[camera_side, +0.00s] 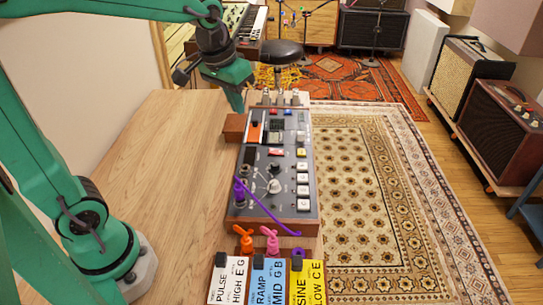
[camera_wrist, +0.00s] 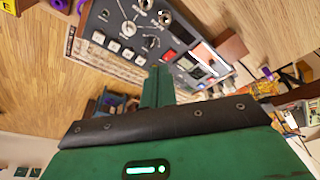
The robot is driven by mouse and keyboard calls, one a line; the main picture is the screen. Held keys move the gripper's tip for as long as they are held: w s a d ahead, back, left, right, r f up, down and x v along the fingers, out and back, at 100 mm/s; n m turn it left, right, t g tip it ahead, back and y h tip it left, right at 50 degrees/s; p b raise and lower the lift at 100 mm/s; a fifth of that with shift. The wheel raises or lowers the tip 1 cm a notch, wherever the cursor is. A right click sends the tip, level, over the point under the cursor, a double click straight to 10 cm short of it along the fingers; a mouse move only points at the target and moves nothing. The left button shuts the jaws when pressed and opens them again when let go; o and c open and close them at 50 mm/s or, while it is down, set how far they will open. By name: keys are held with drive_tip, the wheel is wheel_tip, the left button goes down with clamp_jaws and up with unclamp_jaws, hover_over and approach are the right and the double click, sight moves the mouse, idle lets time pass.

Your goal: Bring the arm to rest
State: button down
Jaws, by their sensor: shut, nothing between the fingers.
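My green gripper (camera_side: 237,104) is shut and empty. In the side view it points down near the far end of a dark control box with knobs, a slider and buttons (camera_side: 288,150), just beyond a small brown wooden block (camera_side: 233,128). Whether its tips touch anything is hard to tell. In the wrist view the shut fingers (camera_wrist: 158,86) show in the middle, with the control box (camera_wrist: 125,28) beyond them. My green arm reaches in from the left, over the wooden table (camera_side: 160,170).
A purple cable (camera_side: 268,214) is plugged into the box's near left. Orange (camera_side: 244,238) and pink (camera_side: 270,239) plugs stand near labelled cards (camera_side: 268,281) at the front edge. The left of the table is clear. Amplifiers (camera_side: 507,120) stand on the floor at right.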

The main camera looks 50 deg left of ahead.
drive_tip(key=s+m+t, duration=0.1)
drive_tip(key=s+t, duration=0.1)
drive_tip(key=s, duration=1.1)
drive_tip(key=shift+d+f+t, duration=0.2)
drive_tip(key=shift+d+t, duration=0.1)
